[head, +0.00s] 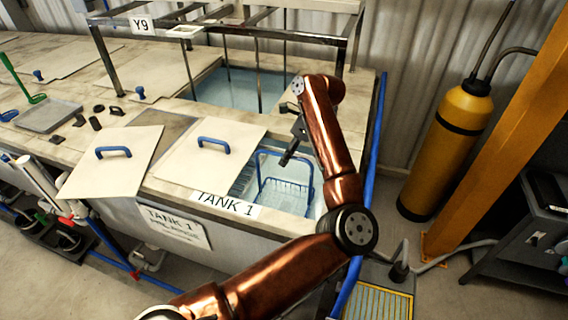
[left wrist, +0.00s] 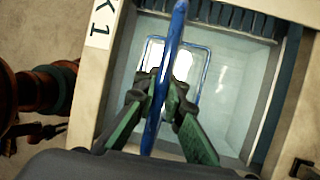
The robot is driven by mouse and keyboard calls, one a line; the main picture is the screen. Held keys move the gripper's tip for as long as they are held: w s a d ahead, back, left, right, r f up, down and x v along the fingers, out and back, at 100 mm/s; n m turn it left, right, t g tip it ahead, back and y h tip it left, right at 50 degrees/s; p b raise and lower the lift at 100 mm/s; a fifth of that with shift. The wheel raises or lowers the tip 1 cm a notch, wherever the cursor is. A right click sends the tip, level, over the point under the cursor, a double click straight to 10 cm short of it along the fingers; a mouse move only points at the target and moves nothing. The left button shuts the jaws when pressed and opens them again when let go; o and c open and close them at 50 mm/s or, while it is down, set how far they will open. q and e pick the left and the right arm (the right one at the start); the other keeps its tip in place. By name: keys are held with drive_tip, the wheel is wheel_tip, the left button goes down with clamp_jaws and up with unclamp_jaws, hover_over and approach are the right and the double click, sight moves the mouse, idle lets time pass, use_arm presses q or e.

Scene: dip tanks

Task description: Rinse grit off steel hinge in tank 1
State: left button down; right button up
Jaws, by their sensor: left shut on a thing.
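Tank 1 (head: 228,205) has its front-right opening uncovered, with clear pale blue liquid inside. A wire basket (head: 286,193) with a tall blue handle (head: 311,180) is down in this opening. My left gripper (head: 288,159) is above the basket, at the top of its handle. In the left wrist view its green fingers (left wrist: 160,100) are shut on the blue handle (left wrist: 176,35), and the basket's blue rim (left wrist: 204,52) shows below. I cannot make out a steel hinge in either view; the fingers and handle cover part of the basket.
Lids with blue handles (head: 212,165) (head: 112,172) lie left of the opening. A metal frame (head: 350,48) stands over the rear tank. Small dark parts (head: 95,123) and a grey tray (head: 48,116) lie on the left bench. A yellow cylinder (head: 450,140) stands at right.

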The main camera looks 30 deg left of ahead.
use_arm(q)
wheel_tip(320, 180, up, 9)
drive_tip(key=p, duration=0.4)
wheel_tip(320, 180, up, 10)
drive_tip(key=p, duration=0.8)
drive_tip(key=shift+f, duration=0.35)
